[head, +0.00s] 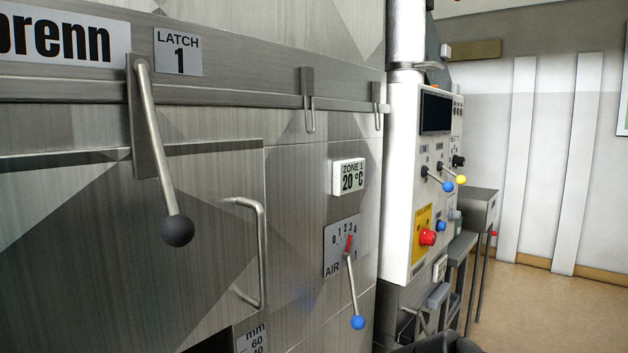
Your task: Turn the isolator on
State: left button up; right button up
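The isolator is a red rotary knob (428,237) on a yellow plate (421,222), low on the white control panel (398,190) right of the metal hood. The plate's lettering is too small to read surely, and I cannot tell the switch position. Neither of my grippers shows clearly in the head view, and nothing is seen touching the isolator.
The hood carries a black-ball latch lever (178,230), a door handle (261,250) and a blue-ball air lever (357,322). A dark rounded shape (440,344) shows at the bottom edge. Open floor lies right.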

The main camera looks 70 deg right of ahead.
aim_at(427, 237)
jog(key=z, duration=2.9)
